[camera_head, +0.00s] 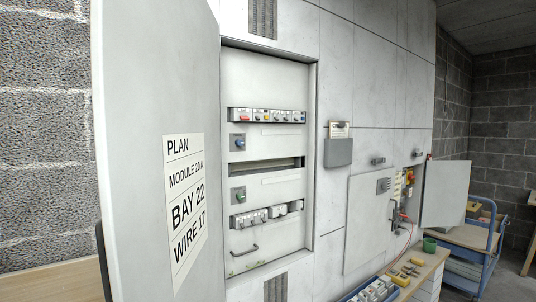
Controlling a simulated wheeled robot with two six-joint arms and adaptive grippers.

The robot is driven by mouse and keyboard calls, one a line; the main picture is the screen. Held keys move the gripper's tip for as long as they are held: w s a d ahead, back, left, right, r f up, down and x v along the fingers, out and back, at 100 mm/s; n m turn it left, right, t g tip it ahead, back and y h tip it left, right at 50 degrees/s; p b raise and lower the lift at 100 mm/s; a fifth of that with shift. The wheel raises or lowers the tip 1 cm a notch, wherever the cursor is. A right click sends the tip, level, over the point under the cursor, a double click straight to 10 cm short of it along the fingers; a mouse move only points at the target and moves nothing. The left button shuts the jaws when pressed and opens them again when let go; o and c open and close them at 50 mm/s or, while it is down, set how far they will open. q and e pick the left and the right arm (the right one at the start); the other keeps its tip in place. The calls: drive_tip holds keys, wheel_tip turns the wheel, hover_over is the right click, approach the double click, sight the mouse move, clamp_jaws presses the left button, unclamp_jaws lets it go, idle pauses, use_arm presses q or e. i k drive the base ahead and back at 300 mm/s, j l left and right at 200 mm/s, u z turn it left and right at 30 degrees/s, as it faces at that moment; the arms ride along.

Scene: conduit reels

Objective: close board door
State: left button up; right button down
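The board door (157,80) stands wide open at the left, a tall pale grey panel close to me. A white label (184,208) on it reads PLAN, MODULE 20 A, BAY 22, WIRE 17. The open board (265,85) to its right shows a row of breakers (267,115), a dark slot (266,165), lower switches (266,215) and a small handle (244,250). The door's hinge line is not clear to me. Neither of my grippers is in view.
A grey holder with a card (338,152) is on the wall right of the board. Farther right are a closed panel (367,220), another open door (445,194), a bench (428,268) with small parts and a blue cart (480,245).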

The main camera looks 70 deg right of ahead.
sight(155, 65)
drive_tip(key=i+z, duration=0.15)
drive_tip(key=z, duration=0.3)
drive_tip(key=i+j+z, duration=0.15)
drive_tip(key=z, duration=0.3)
drive_tip(key=i+j+z, duration=0.15)
drive_tip(key=z, duration=0.3)
drive_tip(key=i+j+z, duration=0.1)
drive_tip(key=z, duration=0.35)
drive_tip(key=j+z, duration=0.45)
drive_tip(key=i+j+z, duration=0.1)
drive_tip(key=z, duration=0.35)
